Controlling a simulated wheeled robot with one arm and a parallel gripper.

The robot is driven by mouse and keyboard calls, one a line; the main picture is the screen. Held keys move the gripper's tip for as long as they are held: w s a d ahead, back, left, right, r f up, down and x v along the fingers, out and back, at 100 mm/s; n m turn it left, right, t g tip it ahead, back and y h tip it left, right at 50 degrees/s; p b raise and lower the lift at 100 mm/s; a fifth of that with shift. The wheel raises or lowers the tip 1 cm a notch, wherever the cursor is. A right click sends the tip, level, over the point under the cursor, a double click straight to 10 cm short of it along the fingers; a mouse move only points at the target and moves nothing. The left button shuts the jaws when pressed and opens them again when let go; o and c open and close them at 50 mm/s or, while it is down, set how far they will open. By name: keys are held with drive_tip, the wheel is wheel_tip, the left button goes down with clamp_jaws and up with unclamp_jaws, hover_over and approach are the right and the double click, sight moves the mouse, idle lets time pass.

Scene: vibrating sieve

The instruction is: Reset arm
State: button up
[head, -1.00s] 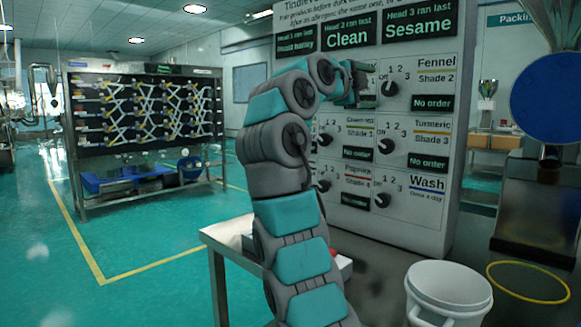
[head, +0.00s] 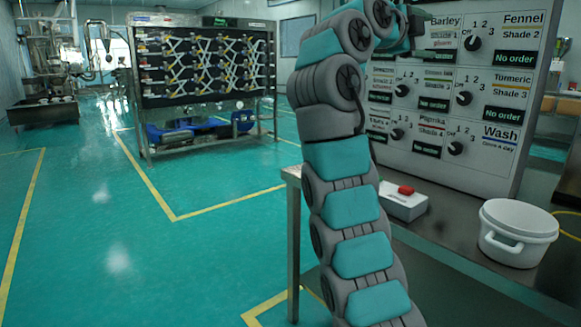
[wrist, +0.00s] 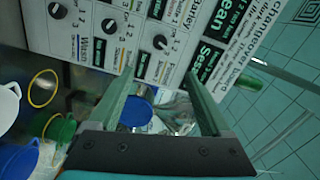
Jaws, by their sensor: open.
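My gripper (wrist: 160,105) is open in the wrist view, its two green fingers apart with nothing between them that it holds. The changeover board (wrist: 125,30), a white panel with black knobs and labels, shows tilted beyond the fingers. In the head view my arm rises in front of the board (head: 420,165) and bends toward its upper part. My gripper's fingertips are hidden or too small to make out there, near the top edge. Several knobs, such as the Fennel knob (head: 472,43) and the Wash knob (head: 455,148), show clear of my arm.
A white bucket (head: 516,226) and a white box with a red button (head: 405,190) stand on the table below the board. A dark rack (head: 205,65) with white linkages stands behind at the left. The teal floor (head: 90,215) at the left is clear.

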wheel_tip(320, 180, down, 9)
drive_tip(key=w+n+g+y, duration=0.2)
drive_tip(key=n+y, duration=0.2)
drive_tip(key=n, duration=0.8)
drive_tip(key=s+a+f+n+g+y, duration=0.1)
drive_tip(key=s+f+n+g+y, duration=0.15)
drive_tip(key=s+f, duration=0.45)
drive_tip(key=s+f+n+g+y, duration=0.1)
drive_tip(key=s+f+n, duration=0.25)
drive_tip(key=f, duration=0.65)
drive_tip(key=s+a+f+n+g+y, duration=0.2)
drive_tip(key=s+a+f, duration=0.2)
drive_tip(key=s+f, duration=0.5)
drive_tip(key=s+a+f+n+g+y, duration=0.2)
drive_tip(key=s+f, duration=0.8)
drive_tip(key=s, duration=0.6)
drive_tip(key=s+a+f+n+g+y, duration=0.2)
drive_tip(key=s+a+f, duration=0.3)
drive_tip(key=s+f, duration=0.5)
drive_tip(key=s+n+g, duration=0.1)
drive_tip(key=s, duration=0.2)
drive_tip(key=shift+a+f+n, duration=0.2)
drive_tip(key=shift+a+n, duration=0.15)
drive_tip(key=shift+n, duration=0.05)
